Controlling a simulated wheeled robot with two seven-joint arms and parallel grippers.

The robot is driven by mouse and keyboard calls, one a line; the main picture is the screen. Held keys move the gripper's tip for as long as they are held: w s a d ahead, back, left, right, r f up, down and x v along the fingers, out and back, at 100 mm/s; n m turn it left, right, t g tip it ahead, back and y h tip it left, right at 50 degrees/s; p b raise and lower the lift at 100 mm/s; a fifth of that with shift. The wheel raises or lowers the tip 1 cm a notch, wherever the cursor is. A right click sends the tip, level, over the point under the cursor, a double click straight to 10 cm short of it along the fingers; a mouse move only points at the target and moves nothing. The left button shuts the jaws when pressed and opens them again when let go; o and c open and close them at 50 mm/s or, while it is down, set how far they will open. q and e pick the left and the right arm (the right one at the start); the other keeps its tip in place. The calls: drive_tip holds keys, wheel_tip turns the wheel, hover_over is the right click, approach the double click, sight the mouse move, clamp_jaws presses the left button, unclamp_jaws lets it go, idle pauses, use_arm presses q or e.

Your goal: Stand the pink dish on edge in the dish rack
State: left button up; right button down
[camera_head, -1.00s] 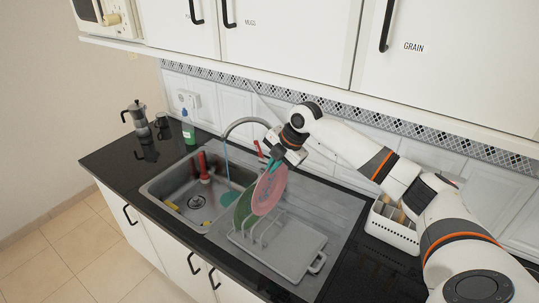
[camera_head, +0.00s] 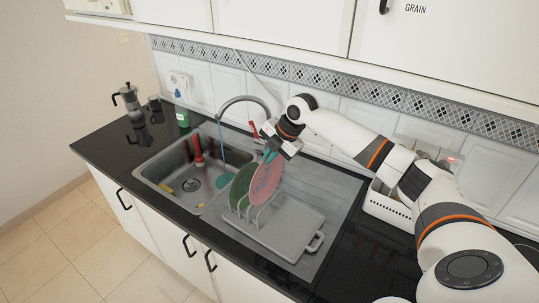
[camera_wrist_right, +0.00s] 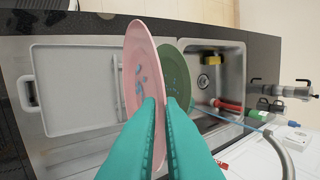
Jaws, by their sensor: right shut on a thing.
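The pink dish (camera_head: 266,179) stands on edge at the rack, held near its upper rim. My right gripper (camera_head: 271,155) is shut on it from above and behind. The pink dish (camera_wrist_right: 143,66) also shows in the right wrist view, between the teal fingers (camera_wrist_right: 158,115). The grey dish rack (camera_head: 288,229) has wire dividers and a flat tray part on the drainboard. A green dish (camera_head: 242,184) stands on edge just left of the pink one. Whether the pink dish's lower rim rests in a slot is hard to tell. My left gripper is out of view.
The sink (camera_head: 190,172) is left of the rack, with a red-handled item (camera_head: 197,148) in it. The faucet (camera_head: 243,99) stands behind. A green bottle (camera_head: 182,115) and moka pot (camera_head: 128,99) are at far left. A white basket (camera_head: 389,208) stands right, near my arm.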

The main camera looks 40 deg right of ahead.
drive_tip(key=b, duration=0.5)
approach(263, 186)
drive_tip(key=shift+w+a+f, duration=0.65)
drive_tip(key=shift+w, duration=0.25)
drive_tip(key=shift+f, duration=1.25)
drive_tip(key=c, duration=1.5)
unclamp_jaws()
drive_tip(key=b+v, duration=0.3)
drive_tip(key=v, duration=0.9)
